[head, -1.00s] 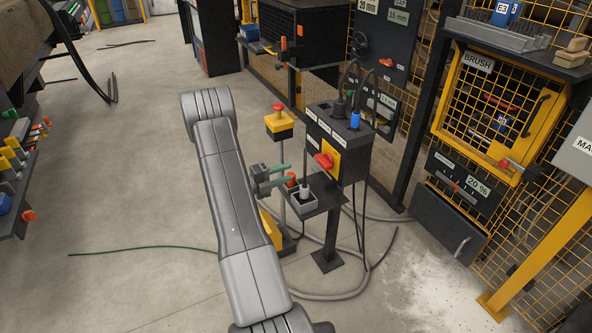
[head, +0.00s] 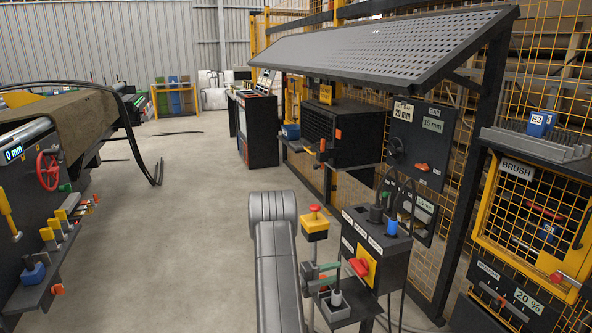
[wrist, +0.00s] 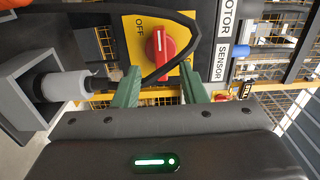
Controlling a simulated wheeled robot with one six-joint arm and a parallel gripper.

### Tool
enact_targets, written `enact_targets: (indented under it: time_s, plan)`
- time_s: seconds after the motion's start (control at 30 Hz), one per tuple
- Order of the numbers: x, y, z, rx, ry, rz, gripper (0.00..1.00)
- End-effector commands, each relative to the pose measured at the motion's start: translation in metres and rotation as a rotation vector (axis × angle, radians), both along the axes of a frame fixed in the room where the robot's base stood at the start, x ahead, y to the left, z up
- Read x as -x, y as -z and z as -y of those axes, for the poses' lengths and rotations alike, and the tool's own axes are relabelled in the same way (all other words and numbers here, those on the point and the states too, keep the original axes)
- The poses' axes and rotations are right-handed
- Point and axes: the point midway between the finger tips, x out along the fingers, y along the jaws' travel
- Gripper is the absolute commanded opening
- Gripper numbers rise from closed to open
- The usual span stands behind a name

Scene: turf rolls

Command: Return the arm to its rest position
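My arm (head: 276,265) rises from the bottom of the head view. My gripper (head: 327,276) is at the left of the dark switch box (head: 375,242), partly hidden by the arm. In the wrist view the two green fingers (wrist: 160,88) stand apart with nothing held between them. Beyond them is the red rotary switch (wrist: 160,53) on its yellow plate, which also shows in the head view (head: 358,267). A black cable curves in front of the plate.
A grey socket with a plug (wrist: 60,85) is close at the left in the wrist view. A post with a red button (head: 315,210) stands near my arm. The turf machine (head: 60,190) is at the left. Concrete floor (head: 190,230) between is clear.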

Motion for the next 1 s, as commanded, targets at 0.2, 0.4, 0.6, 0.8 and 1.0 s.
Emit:
enact_targets:
  time_s: [0.2, 0.4, 0.6, 0.8, 1.0]
  plan:
    - [-0.014, 0.0, 0.04, 0.0, 0.003, 0.001, 0.38]
    - [-0.022, 0.0, 0.062, 0.0, 0.002, 0.0, 0.38]
    - [-0.025, 0.0, 0.068, -0.001, 0.0, 0.005, 0.38]
    - [-0.025, 0.0, 0.068, -0.003, 0.0, 0.008, 0.38]
    - [-0.023, 0.0, 0.062, -0.001, -0.002, 0.004, 0.38]
